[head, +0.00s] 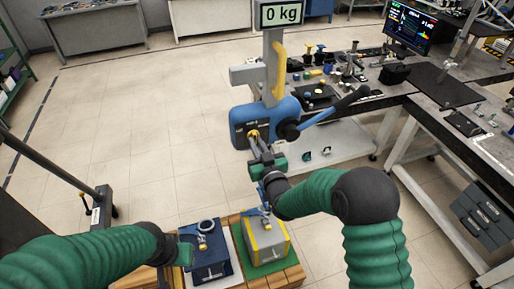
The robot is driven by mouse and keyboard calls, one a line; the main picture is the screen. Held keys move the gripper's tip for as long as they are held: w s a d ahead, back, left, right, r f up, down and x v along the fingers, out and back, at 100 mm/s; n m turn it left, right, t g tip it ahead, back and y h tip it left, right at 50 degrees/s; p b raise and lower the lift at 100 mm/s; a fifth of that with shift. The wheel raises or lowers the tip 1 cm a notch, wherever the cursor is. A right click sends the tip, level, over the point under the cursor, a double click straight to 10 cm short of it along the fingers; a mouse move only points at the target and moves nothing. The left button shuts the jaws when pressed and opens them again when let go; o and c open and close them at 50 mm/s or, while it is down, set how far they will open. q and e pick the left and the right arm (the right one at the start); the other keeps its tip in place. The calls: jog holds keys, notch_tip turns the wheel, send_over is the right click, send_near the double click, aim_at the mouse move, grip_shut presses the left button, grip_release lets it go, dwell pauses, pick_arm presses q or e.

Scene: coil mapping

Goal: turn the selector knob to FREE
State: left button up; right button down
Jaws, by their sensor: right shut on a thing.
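The selector knob (253,134) is a small yellow knob on the face of a blue hoist body (270,116). My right gripper (257,145) reaches up to the hoist's front and is shut on the knob. The knob is partly hidden by the jaws, and its labels are too small to read. My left gripper (187,252) is low at the left, beside a dark blue box; its jaws are too unclear to tell open from shut.
A display reading "0 kg" (281,14) tops the hoist. A lever (335,108) sticks out to its right. A dark blue box (208,262) and a grey box with yellow edges (264,242) stand below on a wooden pallet (292,274). A cluttered workbench (395,82) stands at right.

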jog(key=shift+w+r, duration=0.15)
jog(key=shift+r, duration=0.35)
jog(key=c, duration=1.8)
grip_release()
jog(key=o, duration=0.3)
jog(key=shift+f, duration=0.15)
jog(key=shift+o, duration=0.2)
jog(key=shift+f, duration=0.1)
jog(key=shift+s+f, duration=0.1)
jog(key=shift+s, duration=0.1)
jog(key=shift+s+f+b, duration=0.1)
jog(key=shift+s+b, duration=0.1)
jog(key=shift+b, duration=0.1)
jog(key=b+v, duration=0.5)
jog(key=v, duration=1.1)
